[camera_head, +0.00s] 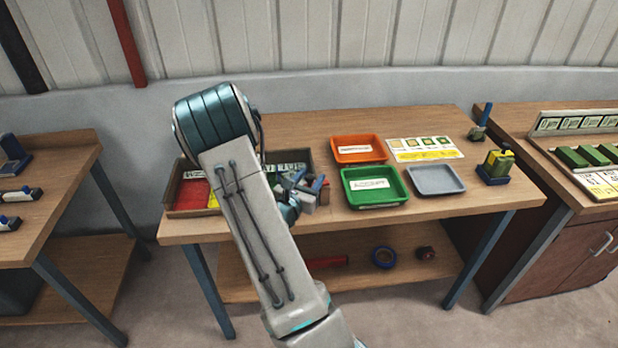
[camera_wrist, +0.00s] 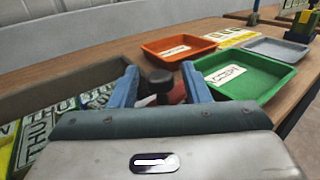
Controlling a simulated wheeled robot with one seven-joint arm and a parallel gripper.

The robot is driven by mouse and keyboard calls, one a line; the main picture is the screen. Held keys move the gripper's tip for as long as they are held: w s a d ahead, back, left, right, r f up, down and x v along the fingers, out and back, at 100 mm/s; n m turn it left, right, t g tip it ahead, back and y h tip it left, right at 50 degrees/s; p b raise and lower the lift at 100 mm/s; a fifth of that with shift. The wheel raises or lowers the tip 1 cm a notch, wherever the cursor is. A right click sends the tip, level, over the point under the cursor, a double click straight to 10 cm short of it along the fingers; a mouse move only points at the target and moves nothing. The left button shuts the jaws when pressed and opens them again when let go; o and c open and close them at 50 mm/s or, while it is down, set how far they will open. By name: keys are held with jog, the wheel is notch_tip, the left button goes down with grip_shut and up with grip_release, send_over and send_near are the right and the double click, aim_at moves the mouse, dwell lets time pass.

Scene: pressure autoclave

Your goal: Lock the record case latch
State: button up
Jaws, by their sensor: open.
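The record case (camera_head: 186,213) is a brown open-topped box on the middle table, partly hidden behind my arm. Red, yellow and lettered cards show inside it. In the wrist view its wall (camera_wrist: 62,88) runs along the left, with lettered cards below. A black knob (camera_wrist: 160,77) with a red part (camera_wrist: 178,93) beside it, seemingly the latch, shows between my fingers. My gripper (camera_head: 308,190) is at the case's right end; its blue fingers are open on either side of the knob in the wrist view (camera_wrist: 161,82). Whether they touch it, and the latch's position, I cannot tell.
An orange tray (camera_head: 359,148), a green tray (camera_head: 374,186) and a grey tray (camera_head: 435,180) stand right of my gripper. The front right tabletop is clear.

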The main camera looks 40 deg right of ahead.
grip_shut()
jog(key=shift+w+d+m+g+h+b, duration=0.25)
jog(key=shift+m+g, duration=0.35)
jog(key=shift+g, duration=0.3)
jog(key=shift+w+m+g+h+b, duration=0.1)
jog(key=shift+w+m+g+h, duration=0.2)
jog(key=shift+m+g, duration=0.45)
jog(key=shift+s, duration=0.1)
grip_release()
